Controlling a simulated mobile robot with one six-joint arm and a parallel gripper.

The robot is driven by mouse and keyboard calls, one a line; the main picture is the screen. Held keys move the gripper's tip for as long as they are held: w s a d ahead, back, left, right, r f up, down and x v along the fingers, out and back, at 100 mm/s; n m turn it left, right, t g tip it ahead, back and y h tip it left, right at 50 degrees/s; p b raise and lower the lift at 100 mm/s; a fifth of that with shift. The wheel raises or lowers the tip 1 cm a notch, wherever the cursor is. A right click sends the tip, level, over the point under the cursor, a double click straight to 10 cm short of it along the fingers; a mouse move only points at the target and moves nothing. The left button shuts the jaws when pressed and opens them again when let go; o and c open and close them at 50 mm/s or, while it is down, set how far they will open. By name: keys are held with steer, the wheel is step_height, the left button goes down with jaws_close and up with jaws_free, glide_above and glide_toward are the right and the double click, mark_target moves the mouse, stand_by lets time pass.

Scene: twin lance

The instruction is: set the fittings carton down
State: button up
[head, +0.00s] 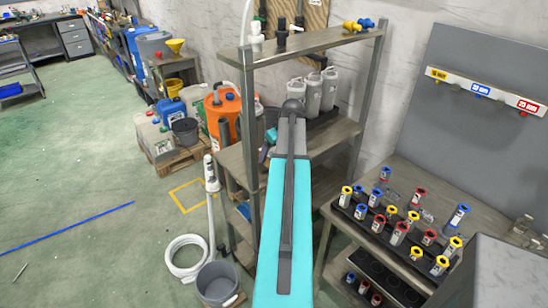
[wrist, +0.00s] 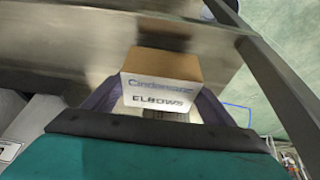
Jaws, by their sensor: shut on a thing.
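In the wrist view my gripper (wrist: 160,97) is shut on the fittings carton (wrist: 161,68). The carton is a small brown and white box, its white face lettered "ELBOWS" under a blurred maker's name. The carton sits between the two dark fingers. A broad shelf surface (wrist: 60,28) lies beyond it; I cannot tell whether the carton touches it. In the head view my arm reaches to the middle board of the shelf rack (head: 335,137), and it hides the carton and most of my gripper.
White jugs (head: 313,93) stand at the back of the middle board. A rack post (wrist: 262,75) runs close on the right in the wrist view. An orange drum (head: 222,112) stands left of the rack. A bench (head: 395,262) with several capped fittings is at right.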

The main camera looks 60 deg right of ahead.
steer(key=shift+f+p, duration=0.6)
steer(key=shift+f, duration=0.8)
steer(key=shift+f, duration=0.15)
steer(key=o, duration=1.3)
steer(key=shift+c, duration=0.2)
steer(key=shift+r, duration=0.25)
steer(key=b+v, duration=0.4)
steer(key=v, duration=0.7)
steer(key=shift+r, duration=0.4)
steer(key=shift+s+a, duration=0.1)
